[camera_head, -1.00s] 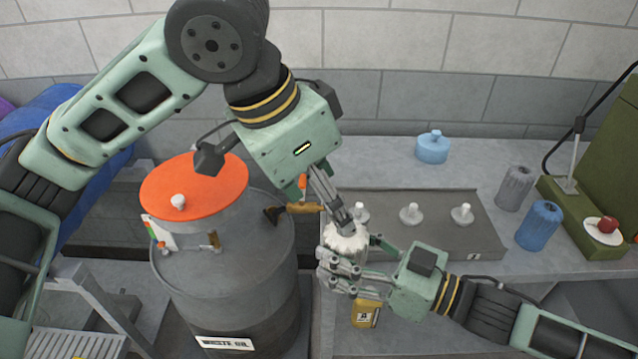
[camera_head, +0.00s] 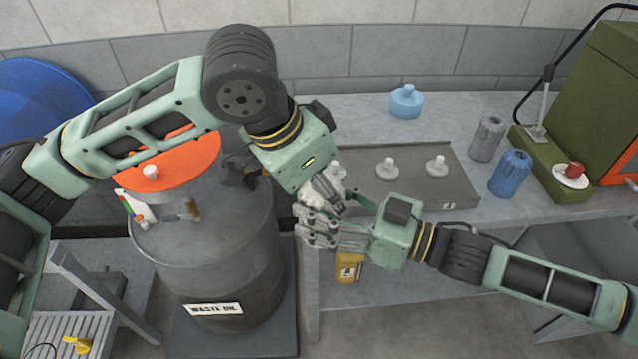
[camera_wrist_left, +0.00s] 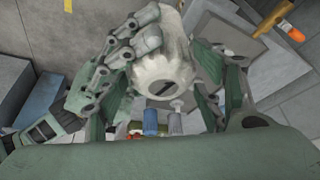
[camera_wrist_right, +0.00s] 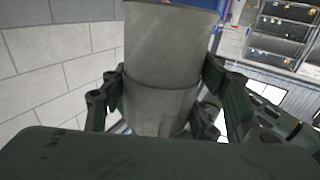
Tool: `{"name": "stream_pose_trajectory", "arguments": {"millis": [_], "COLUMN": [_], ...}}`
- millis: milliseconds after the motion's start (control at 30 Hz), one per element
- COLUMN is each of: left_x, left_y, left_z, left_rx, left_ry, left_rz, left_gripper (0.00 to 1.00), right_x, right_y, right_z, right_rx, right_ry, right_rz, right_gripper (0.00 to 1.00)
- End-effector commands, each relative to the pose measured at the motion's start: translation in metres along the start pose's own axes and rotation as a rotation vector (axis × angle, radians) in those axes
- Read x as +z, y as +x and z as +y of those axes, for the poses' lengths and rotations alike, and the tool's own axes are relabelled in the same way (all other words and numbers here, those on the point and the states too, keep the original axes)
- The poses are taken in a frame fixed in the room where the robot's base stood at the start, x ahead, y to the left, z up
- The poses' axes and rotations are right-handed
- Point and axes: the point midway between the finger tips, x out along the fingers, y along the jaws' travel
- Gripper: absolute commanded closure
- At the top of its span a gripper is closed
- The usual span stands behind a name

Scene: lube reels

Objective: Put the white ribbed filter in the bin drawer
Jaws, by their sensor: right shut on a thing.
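The white ribbed filter (camera_head: 311,194) is held above the front edge of the bench, partly hidden by grippers. In the left wrist view its pale end with a dark slot-like mark (camera_wrist_left: 163,83) faces my left gripper. My right gripper (camera_head: 308,228) is shut on the filter from the front; its fingers show beside it in the left wrist view. My left gripper (camera_head: 326,190) is close above, its fingers spread either side of the filter with gaps. A grey cylindrical surface fills the right wrist view between the fingers. I cannot identify the bin drawer for certain.
The waste oil drum (camera_head: 215,260) with an orange lid (camera_head: 175,160) stands left. A grey tray (camera_head: 410,195) with white knobbed pieces is on the bench. Blue (camera_head: 510,174) and grey (camera_head: 487,138) ribbed filters stand right. Dark drawers (camera_wrist_right: 285,45) show in the right wrist view.

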Motion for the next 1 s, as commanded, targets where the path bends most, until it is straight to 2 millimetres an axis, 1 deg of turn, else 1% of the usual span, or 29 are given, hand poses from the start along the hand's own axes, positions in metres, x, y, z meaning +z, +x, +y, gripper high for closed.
{"name": "stream_pose_trajectory", "arguments": {"millis": [33,67,433,467,500,700,1000], "left_x": [0.0000,0.0000,-0.0003,-0.0007,-0.0006,-0.0004,-0.0004], "left_y": [-0.0002,-0.0002,-0.0002,-0.0007,-0.0006,-0.0007,-0.0008], "left_z": [0.0000,0.0000,0.0016,0.0017,0.0018,0.0009,0.0000], "left_rx": [0.000,0.000,0.004,0.004,0.004,0.002,0.000], "left_ry": [0.000,0.000,0.001,0.002,0.002,0.001,0.000], "left_rz": [0.000,0.000,0.001,0.002,0.002,0.001,0.001], "left_gripper": [0.42,0.45,0.77,0.78,0.78,0.78,0.78], "right_x": [-0.0009,-0.0009,-0.0012,-0.0013,-0.0013,-0.0007,-0.0001], "right_y": [0.0001,0.0001,0.0003,0.0003,0.0003,0.0002,-0.0004], "right_z": [-0.0002,-0.0001,0.0002,0.0002,0.0003,0.0002,0.0001], "right_rx": [-0.001,-0.001,0.000,0.000,0.000,0.000,0.000], "right_ry": [-0.001,-0.001,-0.001,-0.001,-0.001,-0.001,0.000], "right_rz": [0.002,0.002,0.002,0.002,0.002,0.001,0.000], "right_gripper": [0.78,0.78,0.78,0.44,0.40,0.23,0.23]}}
